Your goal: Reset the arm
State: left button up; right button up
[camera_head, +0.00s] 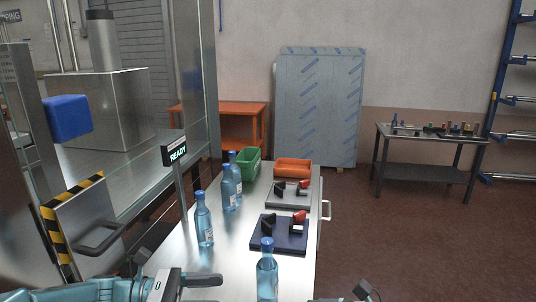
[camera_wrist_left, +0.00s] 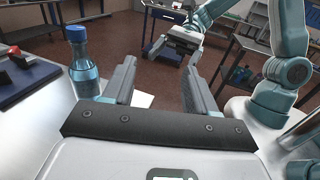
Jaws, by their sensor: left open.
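My left gripper (camera_head: 205,281) is low in the head view, over the near end of the steel bench (camera_head: 228,260). In the left wrist view its two grey fingers (camera_wrist_left: 160,88) stand wide apart with nothing between them. A blue-capped bottle (camera_wrist_left: 83,65) stands to the left of the fingers, apart from them; it also shows in the head view (camera_head: 267,275).
More blue bottles (camera_head: 204,222) stand along the bench. A glass-walled machine and READY sign (camera_head: 176,153) are at left.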

pick_arm(q)
jog(key=s+d+f+m+g+y, duration=0.15)
jog(key=s+f+y, duration=0.3)
jog(key=f, duration=0.85)
jog(key=s+f+m+g+y, duration=0.1)
jog(key=s+f+m+y, duration=0.4)
jog(key=f, duration=0.8)
jog(key=s+a+f+m+t+y, duration=0.1)
jog(key=s+f+m+y, duration=0.3)
jog(key=s+f+m, duration=0.6)
notch_tip(320, 180, down, 2)
jog(key=s+a, duration=0.1)
jog(key=s, duration=0.1)
jog(key=shift+s+f, duration=0.2)
jog(key=shift+s, duration=0.1)
pick_arm(e)
jog(key=s+d+f+n+g+h, duration=0.1)
jog(key=s+f+n+h, duration=0.2)
jog(key=s+f+n, duration=0.3)
jog(key=s+f+n+g+h, duration=0.2)
jog(key=s+f+n, duration=0.5)
jog(key=f, duration=0.8)
jog(key=s+d+f+n+g+h, duration=0.1)
jog(key=s+f+n+g+h, duration=0.1)
jog(key=s+f+n, duration=0.4)
notch_tip(320, 180, down, 5)
jog(key=shift+s+d+r+n+h, duration=0.1)
jog(key=shift+s+d+n+h, duration=0.2)
jog(key=shift+n+h, duration=0.5)
